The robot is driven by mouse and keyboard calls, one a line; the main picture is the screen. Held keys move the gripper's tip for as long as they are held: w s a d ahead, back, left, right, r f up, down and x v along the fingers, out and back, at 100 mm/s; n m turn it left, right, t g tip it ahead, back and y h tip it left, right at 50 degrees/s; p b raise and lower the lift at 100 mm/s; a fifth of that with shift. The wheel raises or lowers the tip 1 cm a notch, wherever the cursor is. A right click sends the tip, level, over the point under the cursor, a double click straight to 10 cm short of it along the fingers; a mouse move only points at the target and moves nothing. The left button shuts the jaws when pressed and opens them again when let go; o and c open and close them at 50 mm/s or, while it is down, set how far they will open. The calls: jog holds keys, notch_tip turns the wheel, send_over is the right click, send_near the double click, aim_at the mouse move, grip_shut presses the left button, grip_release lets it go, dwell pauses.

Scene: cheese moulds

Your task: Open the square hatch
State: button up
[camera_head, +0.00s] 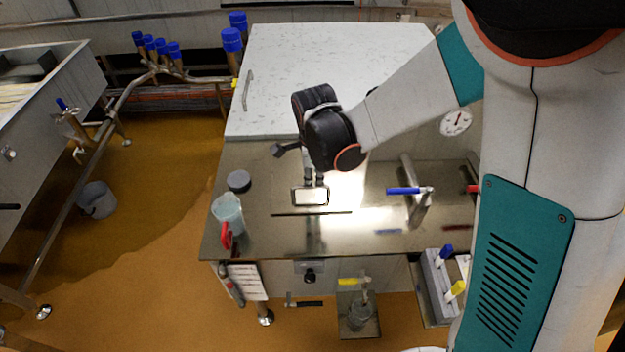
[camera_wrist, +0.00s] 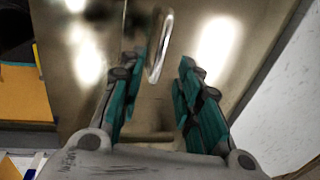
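A steel top (camera_head: 260,190) covers the front of the counter. A small bright rectangular loop (camera_head: 310,197), which looks like a handle, stands on it, with a thin dark line in front of it. I cannot make out the square hatch's outline. In the wrist view a long chrome loop handle (camera_wrist: 153,75) lies ahead on the steel surface (camera_wrist: 115,20). My gripper (camera_head: 313,181) points down right by the loop. In the wrist view my gripper (camera_wrist: 159,62) has its two fingers apart, one each side of the handle's line. I see no contact, and the remaining depth is unclear.
A white speckled lid (camera_head: 315,65) with a side handle (camera_head: 247,90) lies behind. A blue-handled tap (camera_head: 405,190) stands to the right. A pale cup (camera_head: 228,212), a red handle (camera_head: 226,236) and a dark round cap (camera_head: 239,181) are at left.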

jog(key=shift+w+f+b, duration=0.25)
jog(key=shift+f+b, duration=0.05)
jog(key=shift+f, duration=0.8)
jog(key=shift+w+f+b, duration=0.2)
jog(key=shift+f+b, duration=0.1)
jog(key=shift+f, duration=0.75)
grip_shut()
